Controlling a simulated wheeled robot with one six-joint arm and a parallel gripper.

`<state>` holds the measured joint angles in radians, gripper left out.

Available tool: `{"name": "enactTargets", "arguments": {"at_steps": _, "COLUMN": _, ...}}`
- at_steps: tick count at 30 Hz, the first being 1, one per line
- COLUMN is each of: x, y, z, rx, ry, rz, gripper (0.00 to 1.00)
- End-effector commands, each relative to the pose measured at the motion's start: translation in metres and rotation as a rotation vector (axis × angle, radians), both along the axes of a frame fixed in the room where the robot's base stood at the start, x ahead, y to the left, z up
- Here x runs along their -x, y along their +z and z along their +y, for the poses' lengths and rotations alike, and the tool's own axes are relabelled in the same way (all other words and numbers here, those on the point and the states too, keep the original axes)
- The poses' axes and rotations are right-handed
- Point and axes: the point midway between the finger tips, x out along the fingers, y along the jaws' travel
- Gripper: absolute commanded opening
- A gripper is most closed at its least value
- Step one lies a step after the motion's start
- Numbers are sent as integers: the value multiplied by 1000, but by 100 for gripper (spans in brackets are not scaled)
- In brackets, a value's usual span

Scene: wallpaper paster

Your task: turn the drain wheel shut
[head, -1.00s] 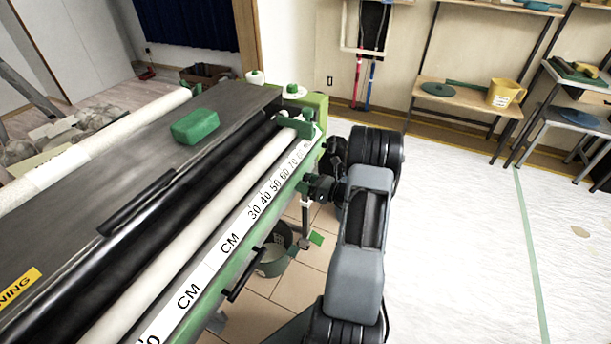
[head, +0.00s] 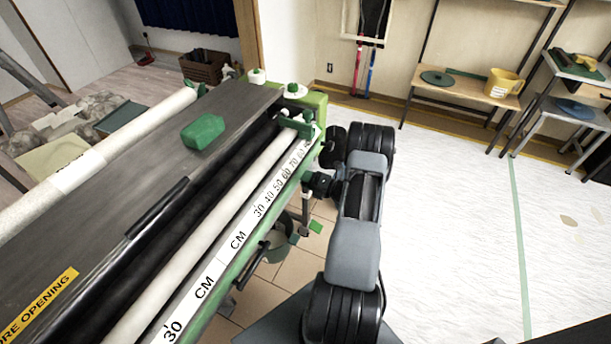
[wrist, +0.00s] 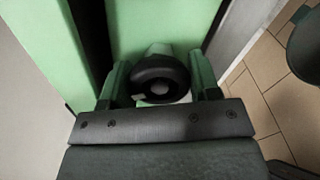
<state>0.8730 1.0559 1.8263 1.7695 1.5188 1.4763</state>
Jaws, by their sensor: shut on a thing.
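The drain wheel (wrist: 160,78) is a round black knob with a lighter hub, on the green end of the pasting machine. In the wrist view it sits between the two green fingers of my gripper (wrist: 160,88), one on each side. My gripper is shut on it. In the head view my gripper (head: 308,184) reaches to the machine's near green side, below the centimetre scale. The wheel cannot be made out there, hidden by my gripper and arm.
The pasting machine (head: 110,215) fills the left, with a green block (head: 203,132) on its lid. A green bucket (head: 277,248) stands on the tiles below. A shelf with a yellow jug (head: 503,83) is at the back right. White floor at right is clear.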

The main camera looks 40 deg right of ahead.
Motion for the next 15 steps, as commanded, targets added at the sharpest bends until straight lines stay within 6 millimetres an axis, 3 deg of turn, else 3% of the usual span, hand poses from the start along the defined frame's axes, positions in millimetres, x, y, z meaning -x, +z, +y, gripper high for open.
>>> {"name": "enactTargets", "arguments": {"at_steps": 15, "x": 0, "y": 1, "z": 0, "rx": -361, "ry": 0, "rz": 195, "gripper": 33}}
